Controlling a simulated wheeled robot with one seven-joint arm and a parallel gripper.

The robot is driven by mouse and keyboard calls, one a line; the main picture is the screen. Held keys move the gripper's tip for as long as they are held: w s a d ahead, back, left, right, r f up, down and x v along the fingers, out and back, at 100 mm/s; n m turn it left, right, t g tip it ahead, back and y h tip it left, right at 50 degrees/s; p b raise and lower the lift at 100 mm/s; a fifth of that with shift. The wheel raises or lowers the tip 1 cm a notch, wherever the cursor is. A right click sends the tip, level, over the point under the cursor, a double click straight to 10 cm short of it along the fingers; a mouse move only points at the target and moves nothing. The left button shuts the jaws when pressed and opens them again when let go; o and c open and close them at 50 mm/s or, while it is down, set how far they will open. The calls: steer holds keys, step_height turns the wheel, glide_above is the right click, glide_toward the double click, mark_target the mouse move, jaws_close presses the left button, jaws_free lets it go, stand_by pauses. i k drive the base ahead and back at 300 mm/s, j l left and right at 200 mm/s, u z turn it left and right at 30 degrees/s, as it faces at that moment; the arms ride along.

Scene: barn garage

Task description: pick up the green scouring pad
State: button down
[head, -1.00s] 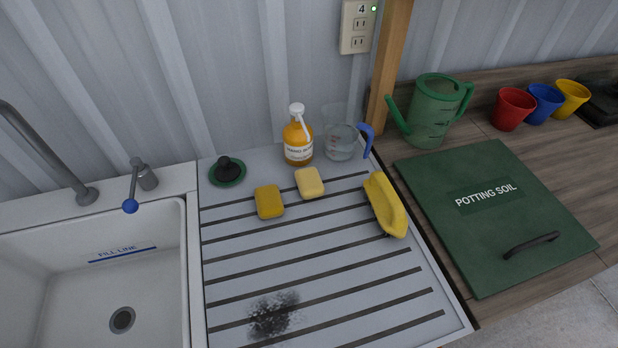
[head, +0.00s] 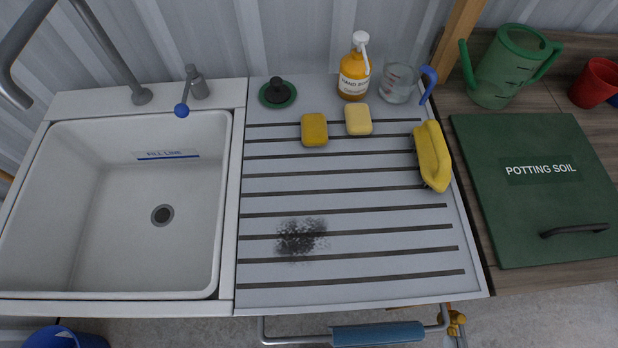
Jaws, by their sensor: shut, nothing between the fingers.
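I see no plain green scouring pad. A dark yellow sponge-like block (head: 314,130) lies flat on the grooved grey drainboard (head: 340,275); its underside is hidden. A paler yellow block (head: 358,120), perhaps soap, lies just right of it. A round green disc with a black knob (head: 277,92), like a sink plug, sits at the drainboard's back left. My gripper is not in view.
A white sink (head: 90,210) is at left. A green board (head: 530,215) lies right.

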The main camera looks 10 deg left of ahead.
mark_target(357, 115)
steer(key=j+z, duration=0.3)
steer(key=k+j+z, duration=0.25)
steer(key=j+z, duration=0.3)
steer(key=k+j, duration=0.05)
